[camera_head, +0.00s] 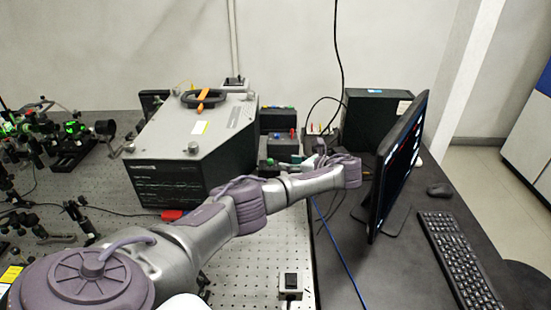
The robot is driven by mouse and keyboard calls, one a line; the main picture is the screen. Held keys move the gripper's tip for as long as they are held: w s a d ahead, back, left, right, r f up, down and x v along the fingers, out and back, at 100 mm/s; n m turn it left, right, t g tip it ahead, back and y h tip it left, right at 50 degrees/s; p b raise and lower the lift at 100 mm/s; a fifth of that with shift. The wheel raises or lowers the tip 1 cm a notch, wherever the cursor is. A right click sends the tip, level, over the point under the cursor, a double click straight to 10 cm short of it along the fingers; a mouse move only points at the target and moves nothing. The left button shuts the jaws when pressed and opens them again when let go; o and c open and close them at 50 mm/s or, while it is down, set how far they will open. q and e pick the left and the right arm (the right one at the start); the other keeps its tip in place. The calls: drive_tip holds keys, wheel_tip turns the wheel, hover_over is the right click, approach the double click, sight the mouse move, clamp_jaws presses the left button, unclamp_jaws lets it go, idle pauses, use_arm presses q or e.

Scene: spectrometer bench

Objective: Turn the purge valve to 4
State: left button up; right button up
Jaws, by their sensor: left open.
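No part I can clearly read as the purge valve or its numbers shows in the head view. A grey-topped dark spectrometer box (150,178) stands on the perforated bench. On its lid are a black handle (188,100) and an orange piece (205,99); I cannot tell whether the orange piece is the valve. My left arm reaches in from the lower left, in front of the box. My left gripper (302,163) is small and partly hidden behind its own wrist, near small dark boxes right of the spectrometer. It is open. My right gripper is not in view.
Small dark boxes with coloured parts (281,146) stand right of the spectrometer. A monitor (401,160), keyboard (458,262) and mouse (439,189) occupy the dark desk at right. Optics (75,145) crowd the left. A small switch box (290,286) sits on the front bench.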

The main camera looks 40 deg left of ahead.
sight(271, 160)
use_arm(q)
drive_tip(key=x, duration=0.5)
drive_tip(key=shift+s+a+f, duration=0.1)
drive_tip(key=shift+s+a, duration=0.1)
drive_tip(key=shift+a, duration=0.1)
drive_tip(key=x, duration=0.3)
drive_tip(key=shift+w+a+f+b, duration=0.1)
drive_tip(key=shift+w+f+b, duration=0.1)
drive_tip(key=shift+b, duration=0.2)
drive_tip(key=shift+a, duration=0.25)
clamp_jaws()
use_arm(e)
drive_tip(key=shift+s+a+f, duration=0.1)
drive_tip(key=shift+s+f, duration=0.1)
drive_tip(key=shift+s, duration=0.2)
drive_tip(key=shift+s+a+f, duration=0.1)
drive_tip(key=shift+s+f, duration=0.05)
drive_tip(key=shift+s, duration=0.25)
